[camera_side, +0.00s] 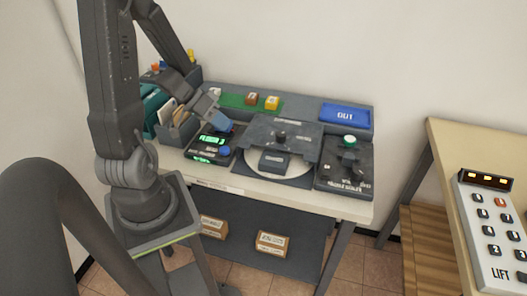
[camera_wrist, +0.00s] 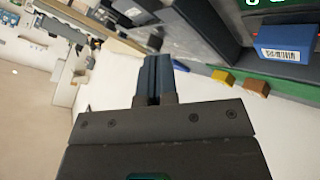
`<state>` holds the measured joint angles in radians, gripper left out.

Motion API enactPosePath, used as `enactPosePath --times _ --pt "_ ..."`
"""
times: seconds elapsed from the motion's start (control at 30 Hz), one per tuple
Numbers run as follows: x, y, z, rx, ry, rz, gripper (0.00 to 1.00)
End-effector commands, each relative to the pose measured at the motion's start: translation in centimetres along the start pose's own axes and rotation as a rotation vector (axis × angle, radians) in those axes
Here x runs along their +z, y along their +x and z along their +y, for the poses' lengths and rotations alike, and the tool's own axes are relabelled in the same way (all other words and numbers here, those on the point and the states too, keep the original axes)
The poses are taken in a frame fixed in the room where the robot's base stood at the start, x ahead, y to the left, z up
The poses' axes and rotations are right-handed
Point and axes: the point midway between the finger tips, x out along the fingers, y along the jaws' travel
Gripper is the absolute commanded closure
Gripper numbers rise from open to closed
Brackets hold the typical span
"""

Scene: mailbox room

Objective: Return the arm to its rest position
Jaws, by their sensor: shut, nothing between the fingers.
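My gripper (camera_side: 222,124) hangs over the left part of the workbench in the side view, above the dark panel with green lit displays (camera_side: 211,143). Its bluish fingers point down and to the right. In the wrist view my gripper (camera_wrist: 153,62) has its two fingers together, with nothing between them. I cannot tell how far its tips are above the panel.
The workbench holds a round plate (camera_side: 296,175) under a dark mechanism, a blue OUT tray (camera_side: 346,115), and small blocks on a green strip (camera_side: 235,101). A teal holder (camera_side: 153,108) stands close behind my arm. Boxes (camera_side: 272,244) sit below. A lift keypad (camera_side: 492,228) is at right.

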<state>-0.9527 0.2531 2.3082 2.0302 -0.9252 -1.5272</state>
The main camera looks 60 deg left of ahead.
Motion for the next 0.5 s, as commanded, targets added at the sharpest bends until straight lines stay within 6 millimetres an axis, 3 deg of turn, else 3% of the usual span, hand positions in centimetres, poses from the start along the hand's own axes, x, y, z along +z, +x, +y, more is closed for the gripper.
enactPosePath --times 0.13,0.27,0.4,0.5 --pt "-2.9 0.4 0.7 -0.106 0.097 0.087 1.00" --pt "-7.8 0.2 2.5 -0.317 0.242 0.240 1.00" --pt "-11.7 -1.2 6.0 -0.557 0.331 0.364 1.00" --pt "-12.6 -2.5 8.9 -0.683 0.332 0.391 1.00"
